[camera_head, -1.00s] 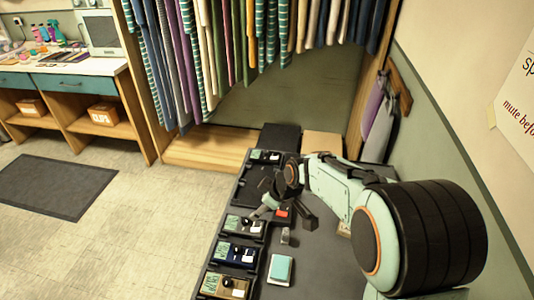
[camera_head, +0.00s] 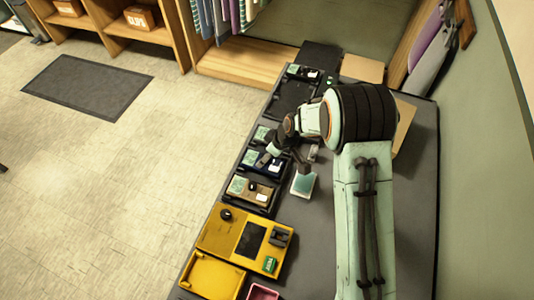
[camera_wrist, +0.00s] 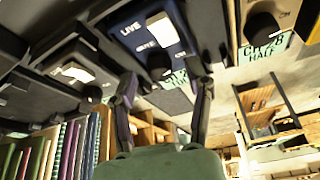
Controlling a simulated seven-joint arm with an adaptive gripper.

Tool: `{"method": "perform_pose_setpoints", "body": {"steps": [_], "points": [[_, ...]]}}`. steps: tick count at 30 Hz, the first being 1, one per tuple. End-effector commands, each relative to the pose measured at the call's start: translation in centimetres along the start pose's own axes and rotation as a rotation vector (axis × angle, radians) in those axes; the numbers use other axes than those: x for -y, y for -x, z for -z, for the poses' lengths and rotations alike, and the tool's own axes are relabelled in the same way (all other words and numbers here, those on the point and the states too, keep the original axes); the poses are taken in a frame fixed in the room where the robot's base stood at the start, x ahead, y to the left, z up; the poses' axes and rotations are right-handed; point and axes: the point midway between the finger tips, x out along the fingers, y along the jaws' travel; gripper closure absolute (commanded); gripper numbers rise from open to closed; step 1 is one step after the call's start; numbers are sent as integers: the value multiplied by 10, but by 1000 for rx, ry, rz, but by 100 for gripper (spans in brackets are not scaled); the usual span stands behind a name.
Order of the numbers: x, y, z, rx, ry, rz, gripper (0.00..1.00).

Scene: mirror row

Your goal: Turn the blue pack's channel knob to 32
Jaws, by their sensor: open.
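The blue pack (camera_head: 256,167) sits in the row of packs on the grey table, between a dark pack and a brown one. In the wrist view the blue pack (camera_wrist: 150,14) shows at the top, with "LIVE" lettering, a white switch (camera_wrist: 162,29), a black knob (camera_wrist: 158,62) and a green label (camera_wrist: 178,78). The label's number is too small to read. My gripper (camera_head: 283,162) is over the blue pack; in the wrist view my gripper (camera_wrist: 165,80) is open, its fingers on either side of the knob's place, apparently not touching it.
The brown pack (camera_wrist: 262,8) is beside it, with its own knob and label. A dark pack (camera_wrist: 55,50) is on the other side. A teal-topped block (camera_head: 303,184) lies close to my gripper. A yellow device (camera_head: 228,243) and yellow tray (camera_head: 215,256) are at the front.

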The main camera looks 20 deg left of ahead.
Motion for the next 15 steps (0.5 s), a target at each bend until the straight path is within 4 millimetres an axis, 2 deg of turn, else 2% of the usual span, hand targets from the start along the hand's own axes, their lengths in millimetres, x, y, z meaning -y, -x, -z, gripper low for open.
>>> {"method": "perform_pose_setpoints", "body": {"steps": [1, 6, 15], "points": [[0, 0, 0, 0, 0, 0, 49], [0, 0, 0, 0, 0, 0, 100], [0, 0, 0, 1, -11, -3, 100]]}}
